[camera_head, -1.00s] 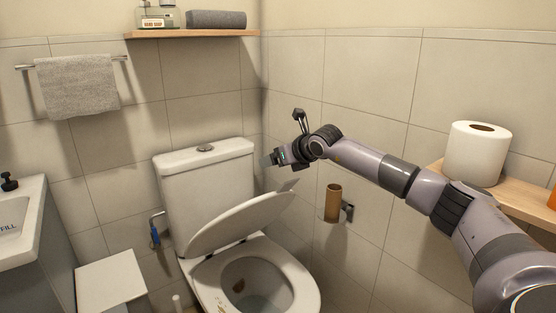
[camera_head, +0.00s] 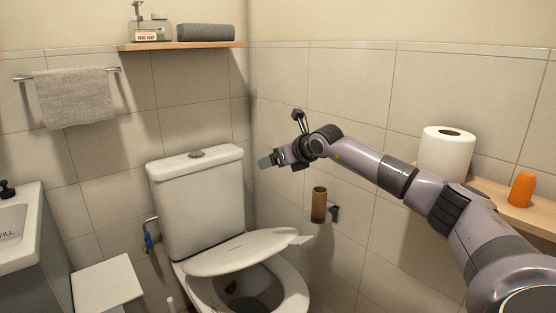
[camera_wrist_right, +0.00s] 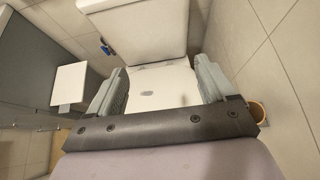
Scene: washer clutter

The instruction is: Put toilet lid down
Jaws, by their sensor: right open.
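The white toilet lid (camera_head: 240,254) is tilted low over the toilet bowl, its front edge still raised above the seat (camera_head: 296,290). Part of the dark bowl opening shows below it. My right gripper (camera_head: 268,161) is above and to the right of the lid, near the tank (camera_head: 200,205), apart from both. In the right wrist view, my right gripper (camera_wrist_right: 160,85) has its two grey fingers spread wide, with the white lid (camera_wrist_right: 165,90) seen beyond and between them. My left gripper is not in view.
A cardboard tube (camera_head: 319,204) sits on a wall holder below my right arm. A paper roll (camera_head: 446,152) and an orange object (camera_head: 521,189) stand on a wooden ledge at right. A white bin (camera_head: 106,285) and sink (camera_head: 18,228) are at left.

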